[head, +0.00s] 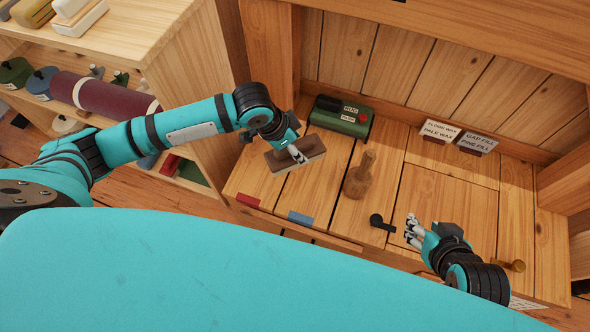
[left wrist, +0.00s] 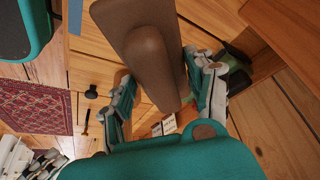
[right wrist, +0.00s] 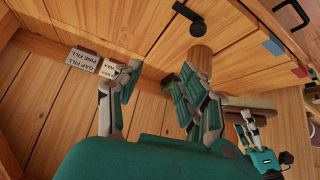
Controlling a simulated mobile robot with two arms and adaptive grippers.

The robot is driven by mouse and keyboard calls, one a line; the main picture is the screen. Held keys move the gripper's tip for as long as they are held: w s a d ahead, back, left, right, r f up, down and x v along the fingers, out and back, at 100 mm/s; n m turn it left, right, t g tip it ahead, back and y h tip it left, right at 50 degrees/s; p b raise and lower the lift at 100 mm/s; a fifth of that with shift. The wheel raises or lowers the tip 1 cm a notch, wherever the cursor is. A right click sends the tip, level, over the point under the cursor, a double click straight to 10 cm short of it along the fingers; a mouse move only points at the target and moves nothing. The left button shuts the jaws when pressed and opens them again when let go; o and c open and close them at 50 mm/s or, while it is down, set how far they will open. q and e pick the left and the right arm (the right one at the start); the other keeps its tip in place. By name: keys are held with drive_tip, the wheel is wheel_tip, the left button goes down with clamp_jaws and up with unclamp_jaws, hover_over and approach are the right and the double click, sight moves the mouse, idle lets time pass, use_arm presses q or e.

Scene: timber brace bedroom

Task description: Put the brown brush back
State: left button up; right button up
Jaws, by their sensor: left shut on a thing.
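The brown brush (head: 310,147) is a long brown block with a paler lower edge. My left gripper (head: 297,154) is shut on it near its middle, over the left part of the wooden worktop (head: 330,205). In the left wrist view the brush (left wrist: 150,55) fills the space between the finger pads of my left gripper (left wrist: 165,95). My right gripper (head: 413,232) is open and empty over the right part of the worktop. Its fingers stand apart in the right wrist view (right wrist: 160,95). I cannot tell whether the brush touches the worktop.
A green labelled box (head: 341,115) stands behind the brush. A brown turned wooden tool (head: 359,176) stands upright to its right. Two label cards, one reading pale wax (head: 440,131) and one pine fill (head: 477,140), stand at the back. A black knob (head: 377,220) is near my right gripper.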

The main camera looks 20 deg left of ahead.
use_arm(q)
wheel_tip(320, 180, down, 5)
drive_tip(key=shift+f+b, duration=0.1)
drive_tip(key=shift+b, duration=0.85)
drive_tip(key=shift+f, duration=0.25)
wheel_tip(320, 180, down, 4)
drive_tip(key=shift+r+b, duration=0.25)
drive_tip(key=shift+b, duration=0.6)
drive_tip(key=o, duration=1)
use_arm(e)
drive_tip(key=w+a+r+t+y, duration=0.1)
drive_tip(key=w+a+r+t, duration=0.1)
drive_tip(key=w+r+t, duration=0.2)
drive_tip(key=w+a+r+t+y, duration=0.1)
drive_tip(key=w+a+r+t, duration=0.1)
drive_tip(key=w+r+t, duration=0.3)
wheel_tip(320, 180, up, 4)
drive_tip(key=shift+w+a+r+n+t+y, duration=0.2)
drive_tip(key=shift+a+n+t+y, duration=0.1)
drive_tip(key=shift+t+y, duration=0.15)
use_arm(q)
drive_tip(key=shift+r, duration=0.1)
